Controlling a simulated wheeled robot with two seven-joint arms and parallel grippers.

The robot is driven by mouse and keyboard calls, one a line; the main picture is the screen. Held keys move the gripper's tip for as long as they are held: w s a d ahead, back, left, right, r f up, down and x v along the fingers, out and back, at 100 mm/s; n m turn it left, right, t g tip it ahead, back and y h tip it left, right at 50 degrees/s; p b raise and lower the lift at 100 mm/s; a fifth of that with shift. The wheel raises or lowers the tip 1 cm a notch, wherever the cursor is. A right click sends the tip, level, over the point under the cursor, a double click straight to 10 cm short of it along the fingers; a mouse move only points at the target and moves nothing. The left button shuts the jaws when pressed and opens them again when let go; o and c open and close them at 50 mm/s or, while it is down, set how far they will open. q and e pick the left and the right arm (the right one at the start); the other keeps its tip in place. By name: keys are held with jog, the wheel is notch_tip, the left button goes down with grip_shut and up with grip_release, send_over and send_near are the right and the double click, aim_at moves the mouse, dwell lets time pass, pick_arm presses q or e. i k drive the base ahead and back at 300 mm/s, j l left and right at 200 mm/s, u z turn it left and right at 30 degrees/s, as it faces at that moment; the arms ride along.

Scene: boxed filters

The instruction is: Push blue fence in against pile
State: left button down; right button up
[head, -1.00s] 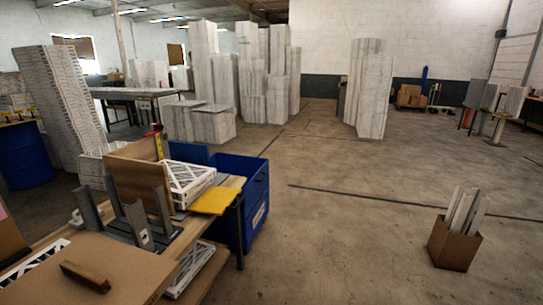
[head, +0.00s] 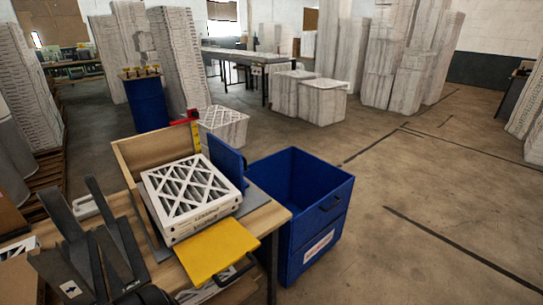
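The blue fence (head: 227,160) is an upright blue panel on the table at the right rear side of the pile. A narrow gap seems to show between them, but I cannot tell whether they touch lower down. The pile (head: 190,194) is a short stack of white-framed filters with a diagonal lattice on top. It sits in a corner of wooden boards (head: 158,144).
A yellow plate (head: 215,252) lies in front of the pile. Dark grey upright prongs (head: 120,230) stand at the left. An open blue bin (head: 325,215) stands right of the table. A yellow scale with a red marker (head: 188,118) rises behind the pile. Floor at the right is open.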

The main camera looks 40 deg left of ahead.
aim_at(226, 161)
jog(key=i+l+u, duration=0.1)
jog(key=i+u, duration=0.4)
jog(key=i+l+u, duration=0.3)
jog(key=i+u, duration=0.15)
jog(key=i+l+u, duration=0.5)
jog(key=k+j, duration=0.1)
